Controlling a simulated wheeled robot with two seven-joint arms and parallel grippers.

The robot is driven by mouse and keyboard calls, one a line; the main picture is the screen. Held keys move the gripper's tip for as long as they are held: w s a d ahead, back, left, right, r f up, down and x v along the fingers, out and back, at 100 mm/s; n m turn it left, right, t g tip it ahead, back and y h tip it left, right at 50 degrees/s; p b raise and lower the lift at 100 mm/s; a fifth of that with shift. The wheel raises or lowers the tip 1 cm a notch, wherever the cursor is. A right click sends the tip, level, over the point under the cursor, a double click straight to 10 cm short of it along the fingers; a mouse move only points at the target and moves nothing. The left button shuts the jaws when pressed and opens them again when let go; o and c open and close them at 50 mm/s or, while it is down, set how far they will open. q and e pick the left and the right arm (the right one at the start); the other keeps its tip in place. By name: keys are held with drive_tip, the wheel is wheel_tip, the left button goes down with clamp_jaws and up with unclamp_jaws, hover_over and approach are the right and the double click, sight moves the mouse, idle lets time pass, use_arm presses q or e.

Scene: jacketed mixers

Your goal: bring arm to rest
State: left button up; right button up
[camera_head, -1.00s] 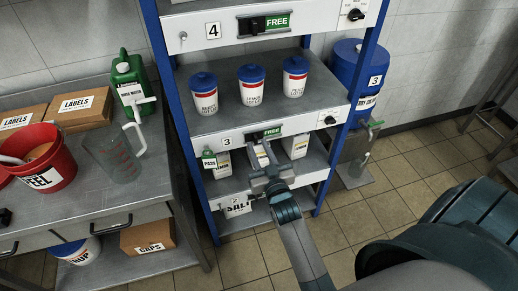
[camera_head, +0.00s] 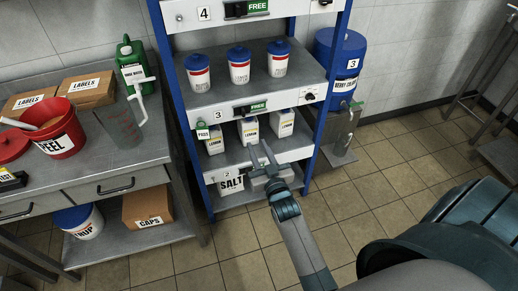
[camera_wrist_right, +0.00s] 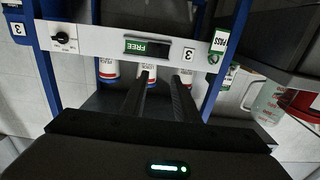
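My right gripper (camera_head: 262,154) is in front of the shelf rack, near the edge of the shelf marked 2. Its two fingers stand apart with nothing between them, and they also show in the right wrist view (camera_wrist_right: 158,98). A green PASS tag (camera_head: 202,131) hangs at the left of the rack. My left gripper is in neither view.
The rack's upper shelf (camera_head: 212,103) holds three blue-lidded tubs. A blue drum (camera_head: 331,55) stands right of the rack. The left bench (camera_head: 121,166) carries a red bucket (camera_head: 60,130), a clear jug (camera_head: 117,124), a green canister (camera_head: 131,62) and label boxes. Floor (camera_head: 380,195) is open at right.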

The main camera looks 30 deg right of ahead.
drive_tip(key=shift+s, duration=0.1)
drive_tip(key=shift+f, duration=0.1)
idle(0.3)
drive_tip(key=s+a+f+n+g+y, duration=0.1)
drive_tip(key=s+a+f+g, duration=0.15)
drive_tip(key=f, duration=0.85)
drive_tip(key=s+a+f+n+g+y, duration=0.1)
drive_tip(key=s+a+f+g+y, duration=0.15)
drive_tip(key=f, duration=0.85)
drive_tip(key=s+a+f+g, duration=0.2)
drive_tip(key=s+f, duration=0.5)
drive_tip(key=f, duration=0.1)
drive_tip(key=s+a+f+g, duration=0.2)
drive_tip(key=s+f, duration=0.4)
drive_tip(key=f, duration=0.2)
drive_tip(key=s+f+n+g, duration=0.1)
drive_tip(key=s+f, duration=0.4)
drive_tip(key=s, duration=0.7)
drive_tip(key=s+d+f+n+g, duration=0.1)
drive_tip(key=s+f+g, duration=0.3)
drive_tip(key=s, duration=0.8)
drive_tip(key=s+d+f+g, duration=0.1)
drive_tip(key=s+f+g, duration=0.1)
drive_tip(key=s+f, duration=0.5)
drive_tip(key=s, duration=0.5)
drive_tip(key=shift+f+n+g, duration=0.25)
drive_tip(key=shift+n+g, duration=0.05)
drive_tip(key=shift+n, duration=0.1)
drive_tip(key=shift+w+a, duration=0.1)
